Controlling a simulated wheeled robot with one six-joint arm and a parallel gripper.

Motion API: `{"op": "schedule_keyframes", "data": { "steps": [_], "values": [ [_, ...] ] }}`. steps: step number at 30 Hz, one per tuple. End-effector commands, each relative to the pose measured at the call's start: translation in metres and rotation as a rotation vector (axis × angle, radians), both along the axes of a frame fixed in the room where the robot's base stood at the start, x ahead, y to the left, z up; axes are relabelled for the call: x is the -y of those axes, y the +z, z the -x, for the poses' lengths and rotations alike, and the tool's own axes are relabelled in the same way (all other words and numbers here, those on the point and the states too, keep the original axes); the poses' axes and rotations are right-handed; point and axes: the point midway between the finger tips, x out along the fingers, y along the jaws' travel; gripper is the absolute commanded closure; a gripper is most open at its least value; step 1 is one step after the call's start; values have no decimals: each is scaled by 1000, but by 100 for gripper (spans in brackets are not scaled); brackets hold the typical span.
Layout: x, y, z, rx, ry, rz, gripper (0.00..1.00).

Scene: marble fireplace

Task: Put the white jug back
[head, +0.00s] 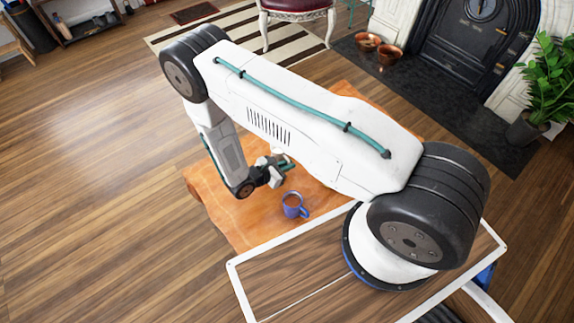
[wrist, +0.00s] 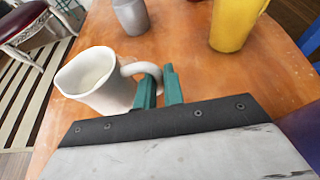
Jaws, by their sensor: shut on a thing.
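The white jug (wrist: 97,80) is at the left of the wrist view, tilted in the picture, with its wide mouth toward the camera. My gripper (wrist: 160,88) has its two teal fingers closed around the jug's handle. Whether the jug's base touches the orange tabletop (wrist: 255,85) is hard to tell. In the head view my gripper is low over the orange table (head: 240,215), left of the blue mug (head: 293,206); my arm hides much of the table there, and the jug is too small and covered to make out clearly.
A grey cup (wrist: 130,16) and a yellow jug (wrist: 236,24) stand on the table beyond the white jug. A red-seated chair (head: 296,8) and striped rug (head: 235,38) are behind. Copper pots (head: 389,54) sit by the fireplace. Wooden floor at left is clear.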

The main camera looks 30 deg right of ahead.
Motion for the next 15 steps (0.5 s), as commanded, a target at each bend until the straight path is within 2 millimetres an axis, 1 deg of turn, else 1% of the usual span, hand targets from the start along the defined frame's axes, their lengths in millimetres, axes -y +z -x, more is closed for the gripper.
{"op": "schedule_keyframes", "data": {
  "steps": [2, 3, 5, 6, 15],
  "values": [
    [0, -1, 0, 0, 0, 1, 100],
    [0, -2, 0, -1, 0, 0, 87],
    [0, -2, 0, -1, 0, 0, 71],
    [0, -2, 0, -1, 0, 0, 68],
    [0, 1, 0, 0, 0, 0, 68]
  ]
}}
